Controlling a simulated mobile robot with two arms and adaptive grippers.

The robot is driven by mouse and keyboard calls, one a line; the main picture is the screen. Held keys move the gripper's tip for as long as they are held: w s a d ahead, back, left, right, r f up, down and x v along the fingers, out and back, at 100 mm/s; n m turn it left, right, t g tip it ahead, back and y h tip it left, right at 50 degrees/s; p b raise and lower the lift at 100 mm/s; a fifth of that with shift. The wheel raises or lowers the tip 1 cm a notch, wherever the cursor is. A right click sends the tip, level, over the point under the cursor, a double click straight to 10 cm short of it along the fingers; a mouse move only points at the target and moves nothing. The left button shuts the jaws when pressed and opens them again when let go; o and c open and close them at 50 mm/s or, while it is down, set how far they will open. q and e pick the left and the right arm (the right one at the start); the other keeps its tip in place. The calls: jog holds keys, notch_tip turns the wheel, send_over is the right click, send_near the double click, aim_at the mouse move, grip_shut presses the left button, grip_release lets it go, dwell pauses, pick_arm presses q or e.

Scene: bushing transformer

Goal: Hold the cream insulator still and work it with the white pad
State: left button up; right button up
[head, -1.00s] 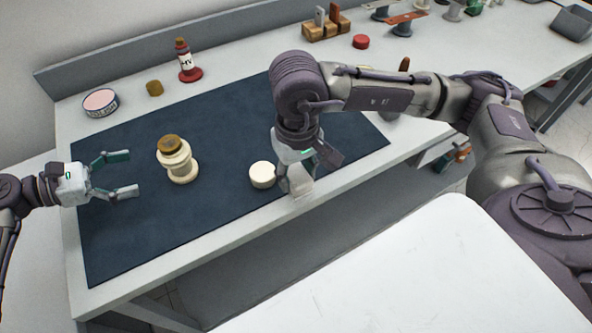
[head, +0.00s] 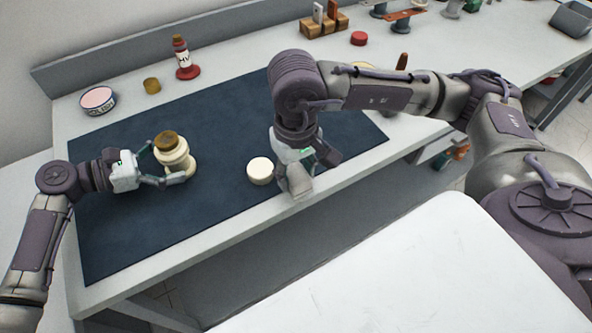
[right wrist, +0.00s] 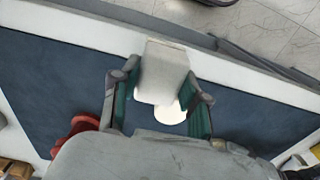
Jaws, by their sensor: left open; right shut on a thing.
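The cream insulator (head: 178,160) stands upright on the dark mat, with a brown cap on top. My left gripper (head: 163,165) is open, its fingers on either side of the insulator; I cannot tell whether they touch it. My right gripper (head: 294,180) is shut on the white pad (head: 300,186), near the mat's front edge. In the right wrist view the pad (right wrist: 162,72) sits between the two fingers. A round cream piece (head: 260,171) lies on the mat just left of my right gripper; it is partly hidden behind the pad in the right wrist view (right wrist: 168,112).
The dark mat (head: 120,245) covers much of the white bench. A polish tin (head: 98,100), a brown cap (head: 152,86) and a red-based bottle (head: 184,60) stand behind it. A wooden block (head: 322,26) and a red disc (head: 358,39) sit at the back. The mat's front left is clear.

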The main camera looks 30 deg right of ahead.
pick_arm(q)
jog(key=shift+c, duration=0.2)
jog(key=c, duration=1.1)
jog(key=shift+o, duration=0.2)
